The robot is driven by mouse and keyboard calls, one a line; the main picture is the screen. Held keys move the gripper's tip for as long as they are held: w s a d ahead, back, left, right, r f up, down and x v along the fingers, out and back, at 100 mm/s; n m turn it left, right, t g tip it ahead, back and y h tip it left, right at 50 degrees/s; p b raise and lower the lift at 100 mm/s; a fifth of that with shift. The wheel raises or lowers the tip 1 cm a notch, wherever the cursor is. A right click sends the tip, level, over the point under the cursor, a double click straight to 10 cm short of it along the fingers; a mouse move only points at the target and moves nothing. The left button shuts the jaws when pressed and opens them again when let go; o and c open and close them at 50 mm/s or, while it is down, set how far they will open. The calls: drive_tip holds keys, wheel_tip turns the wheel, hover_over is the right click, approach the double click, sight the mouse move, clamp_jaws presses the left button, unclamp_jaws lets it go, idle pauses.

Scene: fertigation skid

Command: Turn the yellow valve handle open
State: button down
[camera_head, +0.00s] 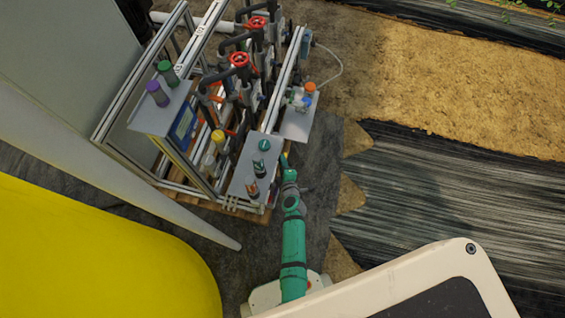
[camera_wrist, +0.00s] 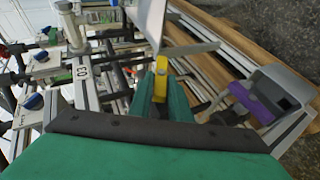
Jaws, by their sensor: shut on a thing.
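The yellow valve handle (camera_wrist: 161,76) shows in the wrist view as a short upright yellow bar with a grey bolt on it. My gripper (camera_wrist: 162,97), with green fingers, is shut on the handle. The handle's lower part is hidden between the fingers, and I cannot tell how far it is turned. In the head view my green arm reaches up from below, and my gripper (camera_head: 286,168) is at the lower right corner of the skid. The handle is too small there to tell clearly.
The skid's metal frame (camera_head: 125,105) carries pipes and red handwheels (camera_head: 239,60). A grey panel with knobs (camera_head: 247,160) is just left of my gripper. In the wrist view, a grey and purple part (camera_wrist: 262,97) is to the right. Dark ground lies right of the skid.

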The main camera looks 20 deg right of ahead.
drive_tip(key=shift+a, duration=0.1)
drive_tip(key=c, duration=1.7)
unclamp_jaws()
drive_tip(key=shift+w, duration=0.1)
drive_tip(key=shift+s+r, duration=0.15)
drive_tip(key=shift+s, duration=0.25)
drive_tip(key=v, duration=1)
drive_tip(key=shift+a, duration=0.1)
